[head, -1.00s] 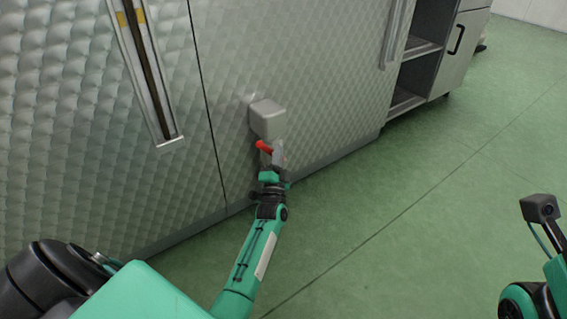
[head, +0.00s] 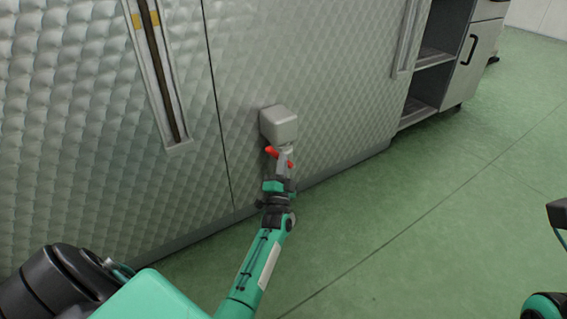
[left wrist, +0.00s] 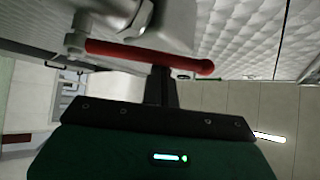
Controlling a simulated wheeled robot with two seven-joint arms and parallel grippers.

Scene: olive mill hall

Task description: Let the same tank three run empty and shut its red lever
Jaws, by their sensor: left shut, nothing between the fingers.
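The red lever (head: 271,151) sits below a grey valve box (head: 279,124) low on the quilted metal tank front (head: 330,100). In the left wrist view the lever (left wrist: 140,55) lies nearly level across the picture, its rounded free end at right. My left gripper (head: 284,158) is shut and empty, its fingertips right at the lever. In the wrist view the fingers (left wrist: 160,85) reach up to the middle of the bar; I cannot tell whether they touch it. The fingers hide part of the lever in the head view. My right gripper is out of view.
A narrow gauge strip (head: 160,75) with yellow marks runs down the panel at left; its level is unclear. A second strip (head: 407,40) and an open grey shelf unit (head: 430,75) stand at right. The green floor (head: 420,220) is clear.

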